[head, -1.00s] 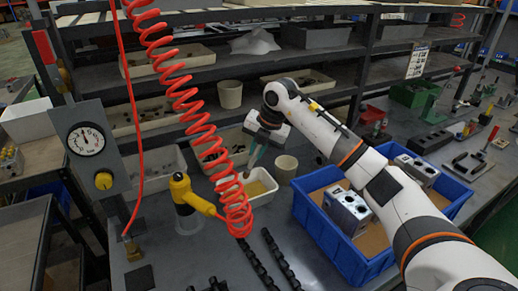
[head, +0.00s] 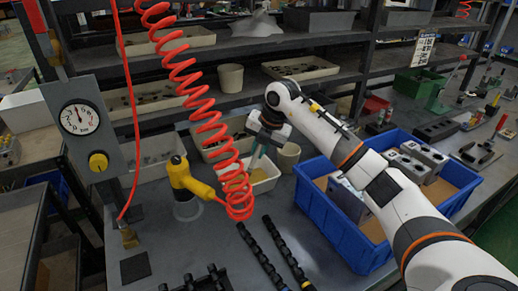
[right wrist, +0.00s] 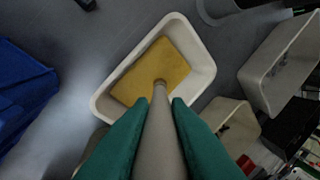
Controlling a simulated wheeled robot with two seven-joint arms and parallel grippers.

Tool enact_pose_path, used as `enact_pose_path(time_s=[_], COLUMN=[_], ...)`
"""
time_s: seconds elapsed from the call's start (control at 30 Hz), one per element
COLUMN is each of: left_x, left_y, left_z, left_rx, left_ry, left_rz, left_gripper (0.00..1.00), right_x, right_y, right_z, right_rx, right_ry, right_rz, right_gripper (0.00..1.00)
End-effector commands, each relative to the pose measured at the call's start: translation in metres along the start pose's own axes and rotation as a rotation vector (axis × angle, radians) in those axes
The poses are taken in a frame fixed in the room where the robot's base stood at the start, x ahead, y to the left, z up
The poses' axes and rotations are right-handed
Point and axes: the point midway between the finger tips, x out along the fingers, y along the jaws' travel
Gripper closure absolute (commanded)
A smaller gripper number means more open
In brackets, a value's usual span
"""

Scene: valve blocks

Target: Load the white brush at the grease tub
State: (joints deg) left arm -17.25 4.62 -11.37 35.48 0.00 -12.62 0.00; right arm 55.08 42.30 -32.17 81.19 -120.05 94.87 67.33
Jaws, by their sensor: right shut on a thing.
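The grease tub (head: 268,186) is a small pale tray with yellow grease, standing on the grey bench behind the red coiled hose. It also shows in the right wrist view (right wrist: 203,62). My right gripper (head: 254,160) is over the tub, and its green fingers (right wrist: 160,103) are shut on the pale brush (right wrist: 161,135). The brush's far end points at the yellow grease and overlaps it in the wrist view. Whether it touches the grease I cannot tell. In the head view the brush is mostly hidden by the gripper and hose. My left gripper is not in view.
The red coiled hose (head: 196,95) hangs close left of my right gripper. A yellow-handled tool (head: 190,182) stands left of the tub. A blue crate (head: 345,235) with metal blocks is to the right, under my right arm. Black parts (head: 262,255) lie in front.

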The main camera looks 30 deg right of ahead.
Motion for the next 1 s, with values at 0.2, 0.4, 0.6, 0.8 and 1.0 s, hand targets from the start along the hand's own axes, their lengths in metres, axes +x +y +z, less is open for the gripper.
enact_pose_path(time_s=[0.2,0.4,0.6,0.8,1.0], left_x=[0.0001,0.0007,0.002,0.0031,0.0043], left_y=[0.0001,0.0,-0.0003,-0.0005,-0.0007], left_z=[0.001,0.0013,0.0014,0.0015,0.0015], left_rx=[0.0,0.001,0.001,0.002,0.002], left_ry=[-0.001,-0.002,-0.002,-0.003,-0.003], left_rz=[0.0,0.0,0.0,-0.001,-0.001], left_gripper=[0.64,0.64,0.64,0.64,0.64], right_x=[-0.0002,0.0008,0.0032,0.0055,0.0077], right_y=[0.0,0.0004,0.0013,0.0021,0.0029], right_z=[-0.0001,-0.0001,0.0001,0.0003,0.0005], right_rx=[0.0,0.0,0.0,0.0,0.0], right_ry=[0.0,0.0,0.0,0.0,0.0], right_rz=[0.0,0.0,0.0,0.0,0.0], right_gripper=[1.0,1.0,1.0,1.0,1.0])
